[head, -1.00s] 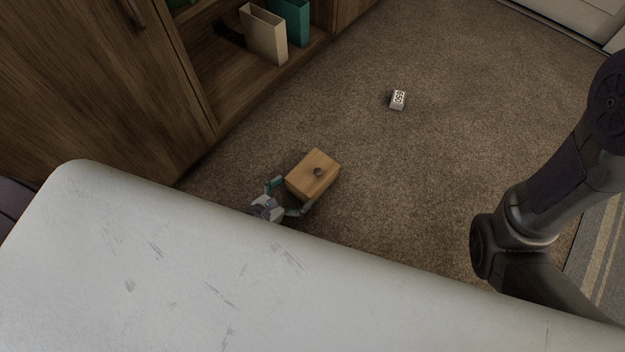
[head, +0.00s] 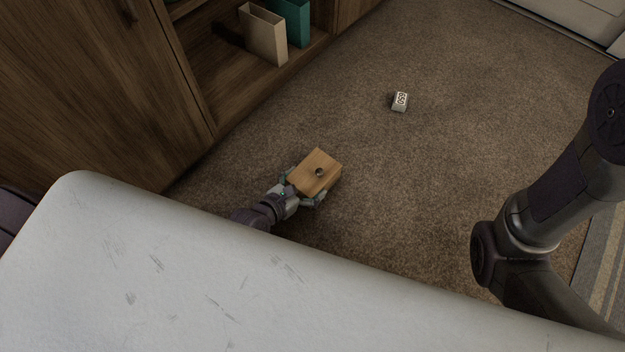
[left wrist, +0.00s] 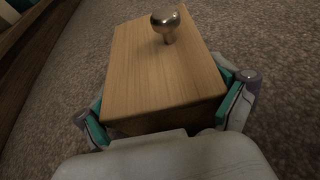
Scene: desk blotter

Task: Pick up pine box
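The pine box (head: 312,176) is a light wooden block with a round metal knob on top, resting on the brown carpet. My left gripper (head: 302,188) is at the box's near end, with one finger on each side of it. In the left wrist view the box (left wrist: 160,75) sits between the green finger pads of the gripper (left wrist: 165,105), which look spread about as wide as the box. I cannot tell whether both pads touch it. My right gripper is out of view.
A white pale-surfaced tabletop (head: 180,270) covers the foreground, above my left arm. A wooden cabinet (head: 90,90) with a shelf holding cream and teal holders stands at left. A small white numbered block (head: 400,101) lies on the carpet. Open carpet (head: 430,170) lies right of the box.

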